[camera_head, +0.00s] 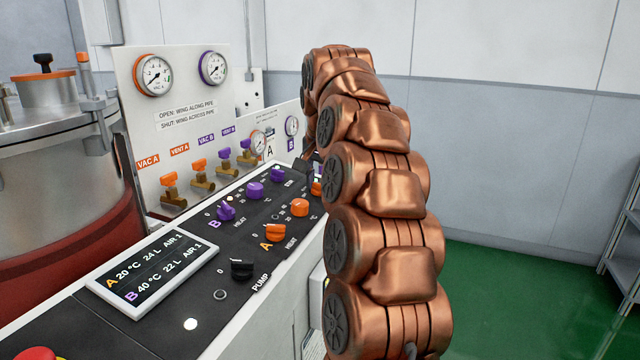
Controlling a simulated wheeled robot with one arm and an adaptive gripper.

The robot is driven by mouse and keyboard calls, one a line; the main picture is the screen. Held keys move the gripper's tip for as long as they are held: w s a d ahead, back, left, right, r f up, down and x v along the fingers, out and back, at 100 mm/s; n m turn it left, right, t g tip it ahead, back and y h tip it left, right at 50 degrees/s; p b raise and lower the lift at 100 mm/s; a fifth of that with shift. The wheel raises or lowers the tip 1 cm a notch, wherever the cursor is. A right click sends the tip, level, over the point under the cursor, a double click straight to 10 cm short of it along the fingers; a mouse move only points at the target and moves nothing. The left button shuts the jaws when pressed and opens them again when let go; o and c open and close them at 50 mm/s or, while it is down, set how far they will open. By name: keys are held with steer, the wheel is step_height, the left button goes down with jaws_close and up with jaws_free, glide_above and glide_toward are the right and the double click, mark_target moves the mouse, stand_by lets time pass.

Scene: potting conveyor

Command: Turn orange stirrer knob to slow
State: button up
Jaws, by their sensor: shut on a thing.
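Row A on the dark control panel (178,262) carries orange knobs. The nearest orange knob (275,232) is by the HEAT label and a rounder orange knob (299,207) sits behind it. A third orange knob (316,188) is at the far end, partly covered by my copper-coloured arm. Its label and setting cannot be read, so I cannot confirm that it is the stirrer knob. My arm reaches up and away over the panel's right side, its far end bending down behind its own links. My gripper is hidden there, and its contact with any knob does not show.
Purple knobs (255,190) form row B. A black pump knob (242,269) and a display (152,271) are nearer. Gauges (153,75) and valves (170,190) stand behind, a steel vessel (60,145) at left. Green floor (500,290) is open at right.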

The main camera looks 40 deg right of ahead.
mark_target(322, 200)
stand_by(0.3)
steer(key=o, duration=1.2)
steer(key=shift+c, duration=0.2)
steer(key=v, duration=0.7)
steer(key=shift+r, duration=0.2)
steer(key=shift+s, duration=0.1)
